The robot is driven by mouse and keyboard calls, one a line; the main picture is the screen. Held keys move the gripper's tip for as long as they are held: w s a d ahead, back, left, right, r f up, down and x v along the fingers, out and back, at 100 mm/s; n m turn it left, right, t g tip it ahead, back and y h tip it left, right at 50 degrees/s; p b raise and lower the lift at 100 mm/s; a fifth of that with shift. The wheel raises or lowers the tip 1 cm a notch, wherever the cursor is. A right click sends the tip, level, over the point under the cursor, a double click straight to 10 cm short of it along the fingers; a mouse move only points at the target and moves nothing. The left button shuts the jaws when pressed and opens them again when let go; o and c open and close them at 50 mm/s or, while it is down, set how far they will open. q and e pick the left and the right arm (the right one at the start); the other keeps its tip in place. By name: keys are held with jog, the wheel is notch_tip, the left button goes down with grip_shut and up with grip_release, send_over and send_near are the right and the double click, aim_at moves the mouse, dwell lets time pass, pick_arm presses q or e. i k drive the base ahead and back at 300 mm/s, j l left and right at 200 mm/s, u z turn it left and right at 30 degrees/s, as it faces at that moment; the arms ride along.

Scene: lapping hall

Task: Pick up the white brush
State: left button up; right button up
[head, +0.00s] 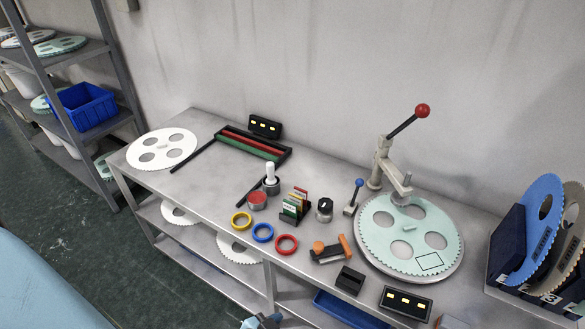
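A white upright handle (270,172) stands on the bench left of the middle, in a dark grey base or holder. It looks like the white brush, but its lower end is hidden. Nothing is seen touching the white handle.
The metal bench (205,190) also holds yellow, blue and red rings (286,244), a card holder (294,207), a black-topped jar (324,210) and a lever press (385,165) by a toothed disc (410,235). Bare bench lies left of the handle.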

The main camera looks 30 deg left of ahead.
aim_at(272, 181)
jog(key=u, duration=1.35)
